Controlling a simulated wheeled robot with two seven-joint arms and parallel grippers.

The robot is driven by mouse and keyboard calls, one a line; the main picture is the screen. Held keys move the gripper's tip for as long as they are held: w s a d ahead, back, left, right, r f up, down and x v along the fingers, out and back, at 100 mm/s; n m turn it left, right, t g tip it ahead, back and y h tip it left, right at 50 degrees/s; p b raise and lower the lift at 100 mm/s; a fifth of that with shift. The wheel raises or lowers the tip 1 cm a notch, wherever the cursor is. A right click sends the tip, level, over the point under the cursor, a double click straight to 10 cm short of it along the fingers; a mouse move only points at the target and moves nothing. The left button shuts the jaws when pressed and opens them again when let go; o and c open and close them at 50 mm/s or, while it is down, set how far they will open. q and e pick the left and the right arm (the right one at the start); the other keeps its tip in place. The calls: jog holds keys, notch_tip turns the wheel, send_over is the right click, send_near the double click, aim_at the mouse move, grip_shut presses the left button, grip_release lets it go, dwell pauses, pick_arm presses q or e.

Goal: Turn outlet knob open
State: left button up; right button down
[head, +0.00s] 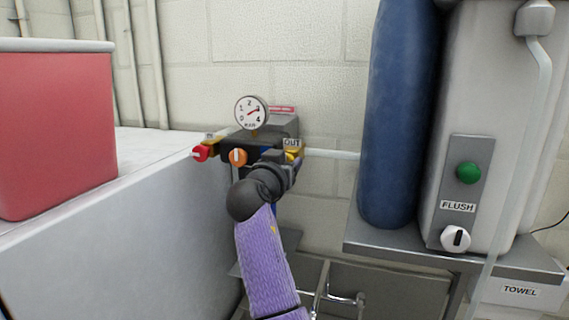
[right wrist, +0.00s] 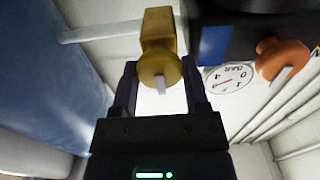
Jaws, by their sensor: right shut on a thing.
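The yellow outlet knob (right wrist: 160,69) sits on a brass-coloured valve body (right wrist: 158,30). A light pointer mark on its face runs up and down in the right wrist view. My right gripper (right wrist: 160,80) has one finger on each side of the knob and is shut on it. In the head view my right gripper (head: 286,161) is at the right end of the dark manifold (head: 268,139), just below the OUT label (head: 292,143), and hides most of the knob. My left gripper is not in view.
A red knob (head: 201,153), an orange knob (head: 238,157) and a round gauge (head: 251,112) are on the manifold, left of my gripper. A thin pipe (head: 332,154) runs right toward a blue cylinder (head: 396,115). A white cabinet with a red bin (head: 55,130) stands left.

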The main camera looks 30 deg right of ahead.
jog(key=shift+w+a+f+n, duration=0.1)
jog(key=shift+f+n, duration=0.05)
jog(key=shift+n, duration=4.25)
jog(key=shift+w+a+f+n, duration=0.1)
jog(key=shift+n, duration=4.3)
jog(key=shift+c, duration=2)
grip_release()
jog(key=o, duration=0.3)
jog(key=shift+a, duration=0.15)
